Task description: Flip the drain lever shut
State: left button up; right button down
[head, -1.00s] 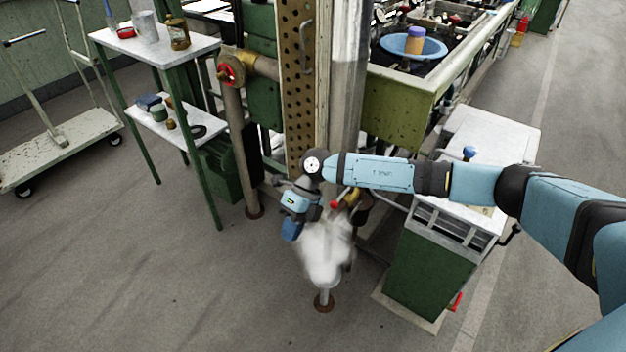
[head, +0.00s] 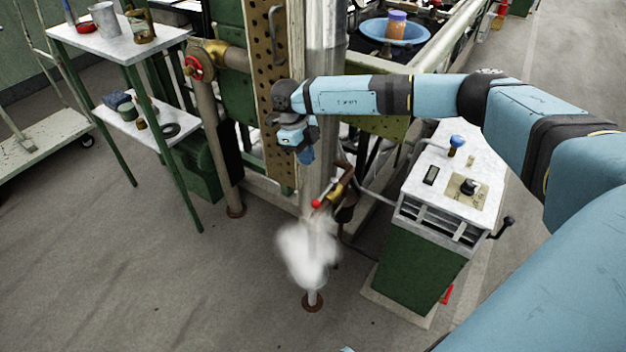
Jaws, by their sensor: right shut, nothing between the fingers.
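The drain lever has a red knob (head: 316,203) and sits at a brass valve (head: 337,191) on the pipework beside the metal post. The lever reaches out from the valve to the lower left. A white cloud of steam (head: 308,254) hangs just below it and hides part of the pipe beneath. My right gripper (head: 306,156) is shut and empty, pointing down in front of the post. It is above the red knob in the picture, apart from it. My left gripper is not in view.
A green cabinet with a white top (head: 455,165) stands right of the lever, under my right arm. A red handwheel valve (head: 194,68) is on a pipe to the left. A green-legged shelf table (head: 125,45) stands further left. The floor in front is clear.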

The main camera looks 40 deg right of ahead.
aim_at(325, 193)
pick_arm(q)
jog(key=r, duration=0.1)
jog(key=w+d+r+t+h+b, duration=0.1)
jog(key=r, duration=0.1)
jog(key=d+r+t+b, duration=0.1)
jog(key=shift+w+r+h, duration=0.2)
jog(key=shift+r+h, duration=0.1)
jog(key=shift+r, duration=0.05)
pick_arm(e)
jog(key=x, duration=0.9)
jog(key=shift+f, duration=0.4)
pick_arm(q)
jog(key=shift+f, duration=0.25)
pick_arm(e)
jog(key=shift+s, duration=0.15)
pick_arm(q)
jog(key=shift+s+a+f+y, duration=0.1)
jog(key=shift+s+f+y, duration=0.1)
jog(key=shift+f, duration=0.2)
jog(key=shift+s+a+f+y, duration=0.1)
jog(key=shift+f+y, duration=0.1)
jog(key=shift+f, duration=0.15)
pick_arm(e)
jog(key=shift+s+n, duration=0.25)
jog(key=shift+n, duration=0.35)
